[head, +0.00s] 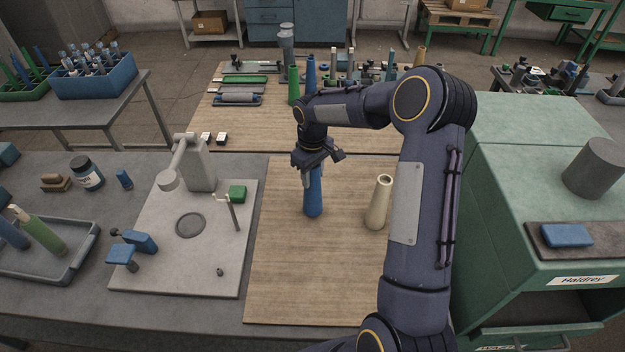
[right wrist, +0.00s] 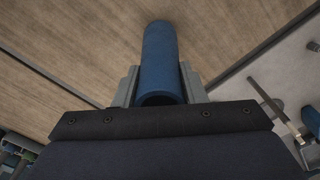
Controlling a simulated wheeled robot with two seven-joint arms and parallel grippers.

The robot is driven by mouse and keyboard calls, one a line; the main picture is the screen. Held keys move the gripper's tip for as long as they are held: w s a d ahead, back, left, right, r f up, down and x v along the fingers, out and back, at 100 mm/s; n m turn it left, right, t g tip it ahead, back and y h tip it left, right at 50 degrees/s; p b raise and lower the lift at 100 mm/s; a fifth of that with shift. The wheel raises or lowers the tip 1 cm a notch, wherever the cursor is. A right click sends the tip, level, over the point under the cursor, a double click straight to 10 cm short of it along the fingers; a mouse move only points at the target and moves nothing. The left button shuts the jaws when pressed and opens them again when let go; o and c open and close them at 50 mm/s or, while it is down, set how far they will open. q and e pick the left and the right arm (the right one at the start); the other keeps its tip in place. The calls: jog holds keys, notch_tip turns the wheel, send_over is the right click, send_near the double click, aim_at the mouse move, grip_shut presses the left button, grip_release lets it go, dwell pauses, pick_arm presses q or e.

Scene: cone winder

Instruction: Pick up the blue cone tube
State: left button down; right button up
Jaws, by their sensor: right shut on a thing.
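The blue cone tube (head: 313,195) stands upright on the wooden board (head: 282,283) in the head view. My right gripper (head: 308,176) comes down over its top and is shut on it. The right wrist view shows the blue cone tube (right wrist: 160,65) between the two grey fingers of the right gripper (right wrist: 160,88). I cannot tell whether the tube's base touches the board. My left gripper is not in view.
A cream cone tube (head: 379,203) stands on the board to the right, close to my right arm. A winder machine (head: 197,163) on a pale base plate is to the left. Another blue tube (head: 311,72) and a green tube (head: 293,86) stand behind. A green cabinet (head: 530,130) is at the right.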

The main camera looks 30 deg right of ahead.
jog(key=s+a+r+b, duration=0.4)
jog(key=s+a+r, duration=0.2)
jog(key=a+r, duration=0.5)
jog(key=shift+s+a+r, duration=0.2)
jog(key=shift+a, duration=0.65)
